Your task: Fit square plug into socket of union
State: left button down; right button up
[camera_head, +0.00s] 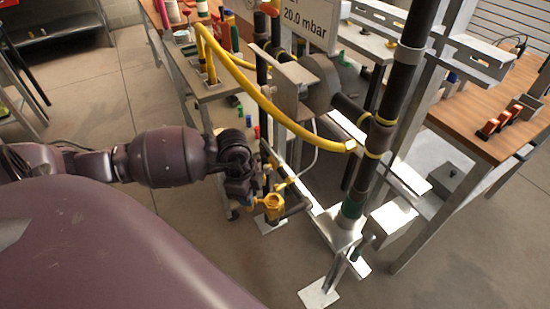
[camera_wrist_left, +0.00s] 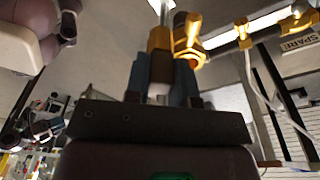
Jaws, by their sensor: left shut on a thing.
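My left gripper (camera_head: 262,190) is at the brass-coloured union (camera_head: 274,207) on the pipework in the middle of the head view. The union also shows in the left wrist view (camera_wrist_left: 188,42), just beyond and to the right of the fingertips. The left gripper (camera_wrist_left: 160,72) is shut on a small yellow-brass piece, which looks like the square plug (camera_wrist_left: 158,39). The plug's end is close beside the union in the picture. I cannot tell whether they touch, and the socket's opening is not clear. My right gripper is not to be made out.
A yellow hose (camera_head: 262,97) arches above the work spot. A dark upright pipe (camera_head: 398,85) stands to the right on a metal frame. A wooden bench (camera_head: 478,135) with red-handled parts is at the right. Open floor (camera_head: 95,100) lies to the left.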

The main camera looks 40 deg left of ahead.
pick_arm(q)
jog(key=w+d, duration=0.1)
jog(key=w, duration=0.1)
jog(key=w+b, duration=0.1)
jog(key=w, duration=0.1)
jog(key=w+d, duration=0.1)
jog(key=w, duration=0.1)
jog(key=shift+w+d+f, duration=0.1)
jog(key=shift+w+d, duration=0.15)
jog(key=shift+d, duration=0.1)
jog(key=shift+w+d, duration=0.15)
jog(key=shift+w, duration=0.15)
notch_tip(320, 180, down, 4)
jog(key=shift+r+b, duration=0.2)
jog(key=shift+b, duration=0.65)
jog(key=shift+r, duration=0.15)
jog(key=c, duration=1)
grip_release()
jog(key=shift+o, duration=0.2)
